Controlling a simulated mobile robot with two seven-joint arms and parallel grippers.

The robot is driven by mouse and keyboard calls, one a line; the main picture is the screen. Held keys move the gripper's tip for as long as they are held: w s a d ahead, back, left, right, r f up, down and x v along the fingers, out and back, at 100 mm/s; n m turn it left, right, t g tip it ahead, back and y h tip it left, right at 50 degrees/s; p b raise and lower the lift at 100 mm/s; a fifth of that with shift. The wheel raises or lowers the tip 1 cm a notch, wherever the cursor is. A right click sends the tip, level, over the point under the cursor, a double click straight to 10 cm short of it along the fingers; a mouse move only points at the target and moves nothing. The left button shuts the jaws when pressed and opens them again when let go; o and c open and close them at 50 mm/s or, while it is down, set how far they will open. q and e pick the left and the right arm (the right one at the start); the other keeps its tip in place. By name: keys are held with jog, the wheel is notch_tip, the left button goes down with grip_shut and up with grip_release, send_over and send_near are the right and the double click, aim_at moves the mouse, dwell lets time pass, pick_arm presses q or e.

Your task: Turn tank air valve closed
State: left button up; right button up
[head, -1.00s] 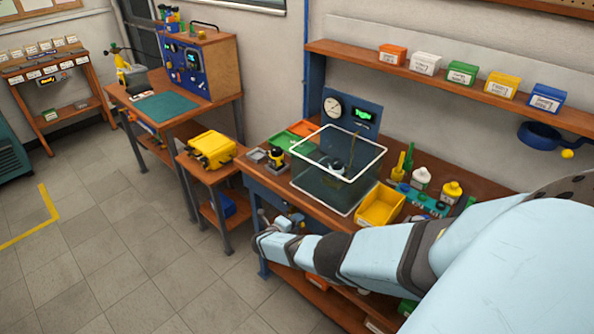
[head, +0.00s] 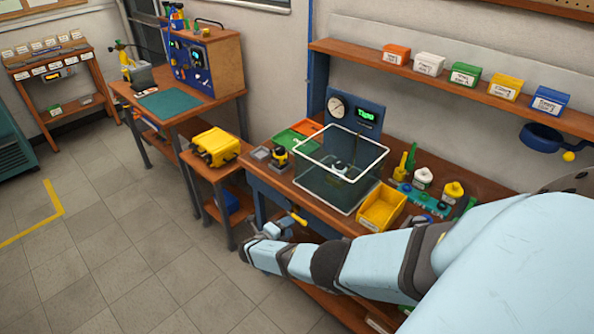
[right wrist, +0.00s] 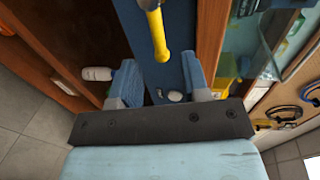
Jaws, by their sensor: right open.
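The tank air valve's yellow handle (head: 297,217) shows at the front of the tank bench, just beyond my right gripper (head: 272,230). In the right wrist view the yellow handle (right wrist: 157,32) stands out from a blue panel, ahead of my right gripper (right wrist: 160,80). The two blue fingers are apart and empty, with the handle's near end roughly centred between their lines. I see no contact. The valve body is mostly out of the picture. The clear tank (head: 340,190) stands on the bench above. My left gripper is not in view.
The bench (head: 345,226) also holds a yellow bin (head: 382,206) and bottles (head: 453,191). A lower wooden shelf runs under it, beside my right arm. A small table with a yellow case (head: 215,147) stands to the left. The floor (head: 150,260) in front is clear.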

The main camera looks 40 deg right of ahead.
jog(key=v, duration=0.7)
jog(key=shift+p, duration=0.4)
jog(key=s+a+f+m+t+y, duration=0.2)
jog(key=s+a+f+m+y, duration=0.4)
jog(key=s+a+m, duration=0.25)
jog(key=s+a+f+m+t+y, duration=0.1)
jog(key=s+a+f+m+y, duration=0.4)
jog(key=s+a+m+y, duration=0.3)
jog(key=s+a+r+m+t+y, duration=0.1)
jog(key=s+r+m+t+y, duration=0.1)
jog(key=s+r+m, duration=0.4)
jog(key=s+a+r+m+t+y, duration=0.2)
jog(key=s+r+m+t, duration=0.2)
jog(key=r+m, duration=0.7)
notch_tip(320, 180, up, 2)
jog(key=shift+s+r+m+t+y, duration=0.1)
jog(key=shift+s+m+t+y, duration=0.3)
jog(key=shift+s, duration=0.6)
